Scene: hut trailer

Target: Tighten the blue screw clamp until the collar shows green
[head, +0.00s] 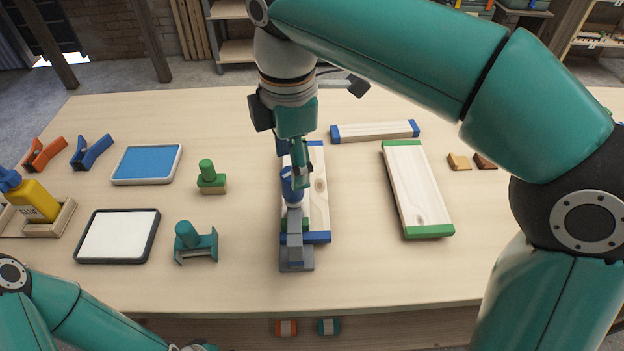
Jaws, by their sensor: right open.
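The blue screw clamp stands near the front middle of the table. Its grey frame (296,258) sits at the front end of a pale board with blue ends (319,200). Its blue handle (287,184) points up, with a pale band below it. Small green patches show beside the frame; I cannot tell whether they belong to the collar. My right gripper (299,178) points down from above, open, with its fingers at the blue handle; I cannot tell if they touch it. My left arm shows at the lower left, but its gripper is not clearly in view.
A green-ended board (416,190) lies to the right, a blue-ended board (375,131) behind. On the left are a green-handled block (210,178), a teal tool (194,243), a blue tray (147,164), a white tray (118,236) and a yellow bottle (36,201).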

